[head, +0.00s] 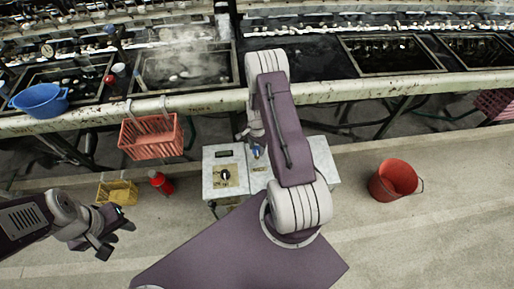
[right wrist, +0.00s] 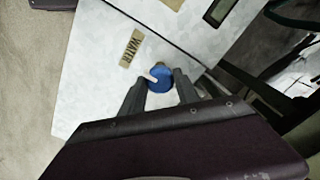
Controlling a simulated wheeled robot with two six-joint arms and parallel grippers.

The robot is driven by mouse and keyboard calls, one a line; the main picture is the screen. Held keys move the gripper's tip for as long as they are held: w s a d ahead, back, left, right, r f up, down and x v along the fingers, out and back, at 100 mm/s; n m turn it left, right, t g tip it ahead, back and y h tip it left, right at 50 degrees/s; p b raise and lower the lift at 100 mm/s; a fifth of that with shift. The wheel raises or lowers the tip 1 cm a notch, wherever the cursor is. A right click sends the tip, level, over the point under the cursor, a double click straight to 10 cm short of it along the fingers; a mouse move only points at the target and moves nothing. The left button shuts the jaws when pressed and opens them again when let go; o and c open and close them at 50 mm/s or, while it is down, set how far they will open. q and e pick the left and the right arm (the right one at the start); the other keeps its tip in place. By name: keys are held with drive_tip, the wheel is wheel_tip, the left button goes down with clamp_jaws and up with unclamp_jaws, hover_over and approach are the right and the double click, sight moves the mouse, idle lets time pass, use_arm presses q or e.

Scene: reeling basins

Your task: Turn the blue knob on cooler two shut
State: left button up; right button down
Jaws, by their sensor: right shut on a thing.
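The blue knob (right wrist: 158,76) sits on a pale panel beside a tan label reading like "WATER" (right wrist: 132,48). In the right wrist view my right gripper (right wrist: 160,84) has its two dark fingers on either side of the knob, shut on it. A light pointer mark shows on the knob's left edge. In the head view the blue knob (head: 257,152) is on the white box behind my right arm, which hides much of that box. My left gripper (head: 119,238) is at the lower left, empty, with its fingers apart, away from the boxes.
A white box with a black knob (head: 225,174) stands just left. A red basket (head: 150,137) hangs from the basin edge. A yellow basket (head: 117,193), a red extinguisher-like object (head: 160,182) and a red bucket (head: 397,180) are on the floor. Steaming basins (head: 185,68) line the back.

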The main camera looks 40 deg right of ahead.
sight(257, 149)
idle(0.4)
drive_tip(key=c, duration=0.9)
unclamp_jaws()
wheel_tip(257, 149, up, 9)
